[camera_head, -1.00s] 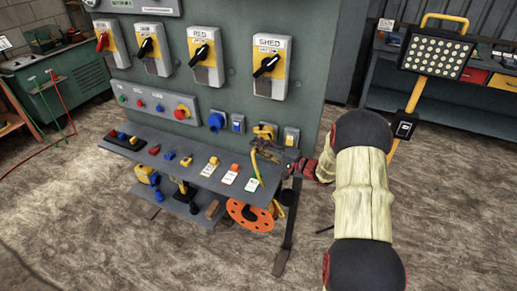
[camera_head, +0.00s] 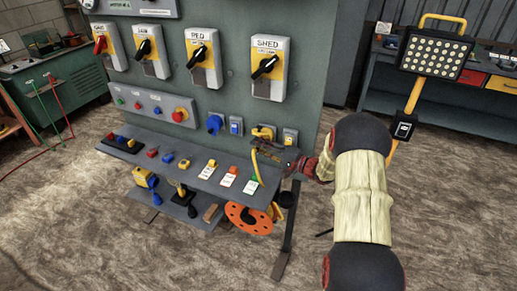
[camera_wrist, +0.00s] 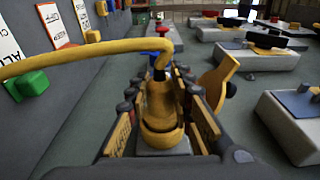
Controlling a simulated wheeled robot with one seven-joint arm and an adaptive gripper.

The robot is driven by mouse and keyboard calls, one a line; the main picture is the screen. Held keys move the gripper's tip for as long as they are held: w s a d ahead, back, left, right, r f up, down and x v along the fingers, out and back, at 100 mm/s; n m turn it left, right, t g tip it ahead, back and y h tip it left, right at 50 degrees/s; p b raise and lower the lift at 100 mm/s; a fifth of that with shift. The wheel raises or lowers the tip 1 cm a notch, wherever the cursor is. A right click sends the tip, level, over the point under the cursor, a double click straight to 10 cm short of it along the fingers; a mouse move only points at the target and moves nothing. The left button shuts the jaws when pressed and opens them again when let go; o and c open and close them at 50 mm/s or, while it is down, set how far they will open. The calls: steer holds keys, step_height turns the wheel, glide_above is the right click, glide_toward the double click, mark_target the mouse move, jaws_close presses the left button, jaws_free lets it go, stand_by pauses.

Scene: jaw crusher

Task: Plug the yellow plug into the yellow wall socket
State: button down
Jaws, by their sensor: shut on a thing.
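The yellow plug (camera_wrist: 160,98) is between the fingers of my gripper (camera_wrist: 160,90) in the wrist view, which are shut on it. Its yellow cable (camera_wrist: 85,52) arcs off to the left. The plug's end meets the yellow wall socket (camera_wrist: 162,138), seen as a round yellow collar on a grey plate. The socket's yellow lid (camera_wrist: 219,80) stands open beside the fingers. How deep the plug sits is hidden. In the head view the yellow socket (camera_head: 263,131) is on the grey panel and my gripper (camera_head: 268,149) is just below it. The plug there is mostly hidden by the fingers.
A shelf (camera_head: 190,171) with several small switches and cards juts out below. A floodlight (camera_head: 437,50) stands at right.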

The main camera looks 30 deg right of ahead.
steer(key=shift+d, duration=0.1)
steer(key=c, duration=1.5)
jaws_free()
steer(key=shift+s+a+b, duration=0.1)
steer(key=shift+s+a, duration=0.8)
steer(key=shift+a, duration=0.3)
steer(key=shift+s+a+b, duration=0.1)
steer(key=shift+s+a, duration=0.85)
steer(key=shift+a, duration=0.2)
steer(key=shift+s+a+b, duration=0.1)
steer(key=shift+s+a, duration=0.8)
steer(key=shift+a, duration=0.3)
